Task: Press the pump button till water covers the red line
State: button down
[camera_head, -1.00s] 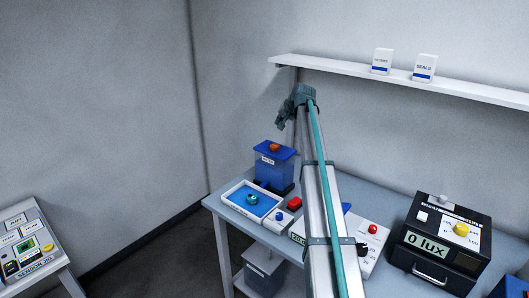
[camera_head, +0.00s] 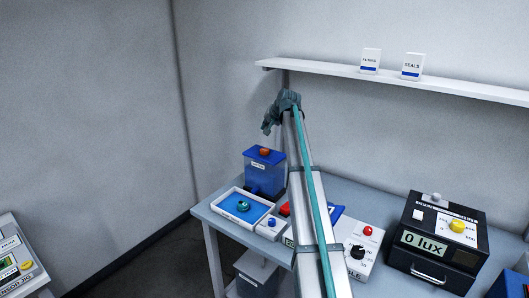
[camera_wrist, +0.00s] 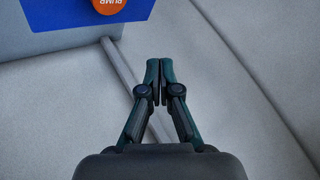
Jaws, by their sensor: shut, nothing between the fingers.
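The pump button is an orange round knob (camera_head: 265,152) on the blue lid of the water tank (camera_head: 262,176), at the back left of the table. In the wrist view the pump button (camera_wrist: 109,4), marked PUMP, is at the top left, cut by the frame edge. My gripper (camera_head: 268,128) is above the tank in the head view, apart from the button. I cannot make out a red line or the water level.
A white tray (camera_head: 221,205) with blue inside and a teal piece stands before the tank. A red button (camera_head: 285,209), a control box (camera_head: 363,252) and a black lux meter (camera_head: 438,240) are to the right. A shelf (camera_head: 400,81) hangs behind.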

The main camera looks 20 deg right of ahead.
aim_at(263, 149)
jog(key=shift+f+b, duration=1.45)
jog(key=shift+f, duration=2.5)
jog(key=shift+f, duration=0.15)
jog(key=shift+f, duration=0.3)
jog(key=shift+f+b, duration=0.4)
jog(key=shift+f, duration=0.3)
jog(key=shift+r+p, duration=0.55)
jog(key=shift+r, duration=0.6)
jog(key=shift+r+p, duration=1)
jog(key=shift+r, duration=1.5)
